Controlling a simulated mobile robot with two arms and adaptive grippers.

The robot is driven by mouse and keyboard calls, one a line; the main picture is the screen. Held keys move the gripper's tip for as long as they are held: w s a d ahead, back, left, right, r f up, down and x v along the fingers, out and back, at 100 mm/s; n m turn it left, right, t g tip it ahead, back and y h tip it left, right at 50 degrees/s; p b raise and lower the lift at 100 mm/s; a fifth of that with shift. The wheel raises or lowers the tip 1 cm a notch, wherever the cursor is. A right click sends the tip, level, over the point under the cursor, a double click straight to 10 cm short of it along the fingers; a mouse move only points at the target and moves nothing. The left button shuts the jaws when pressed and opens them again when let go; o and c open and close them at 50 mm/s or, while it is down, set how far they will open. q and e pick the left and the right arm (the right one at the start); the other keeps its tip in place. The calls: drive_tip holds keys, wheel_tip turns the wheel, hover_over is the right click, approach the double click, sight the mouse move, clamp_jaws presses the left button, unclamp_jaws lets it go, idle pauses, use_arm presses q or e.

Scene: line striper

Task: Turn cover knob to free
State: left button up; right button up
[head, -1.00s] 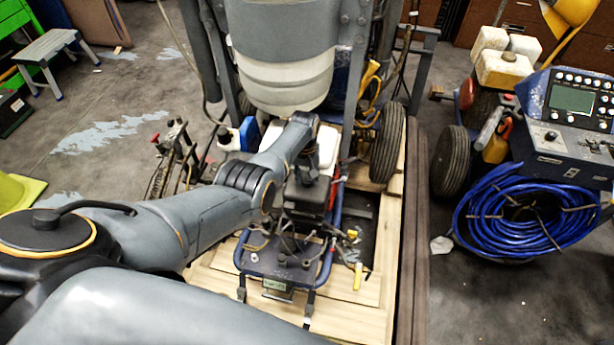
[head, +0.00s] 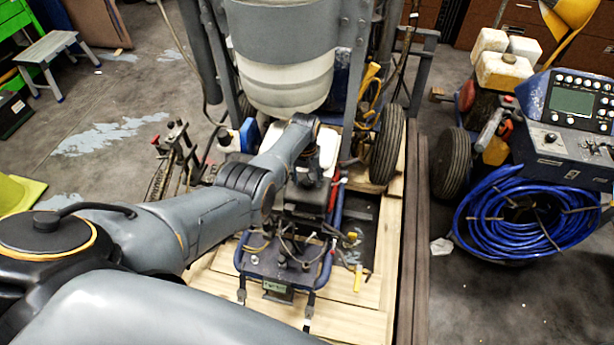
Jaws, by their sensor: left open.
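The line striper's blue-framed handle panel (head: 258,268) stands low in the middle of the head view, with small dark knobs and levers on it. I cannot tell which of these is the cover knob. My left arm reaches in from the left and bends down over the striper. My left gripper (head: 300,242) is dark, points down just above the panel's far side, and is open. Its fingers blend with the cables and levers, so I cannot tell whether they touch anything. My right gripper is out of view.
The striper rests on a wooden pallet (head: 345,318) below a large grey and white hopper (head: 285,80). A black wheel (head: 387,145) stands right of it. A blue hose coil (head: 525,215) and a control console (head: 570,125) are at the right. Floor at left is partly clear.

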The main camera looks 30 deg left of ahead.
sight(306, 182)
use_arm(q)
drive_tip(key=shift+r, duration=0.15)
wheel_tip(306, 182, up, 12)
drive_tip(key=shift+a, duration=0.2)
drive_tip(key=shift+s+f, duration=0.15)
drive_tip(key=shift+f, duration=0.1)
idle(0.4)
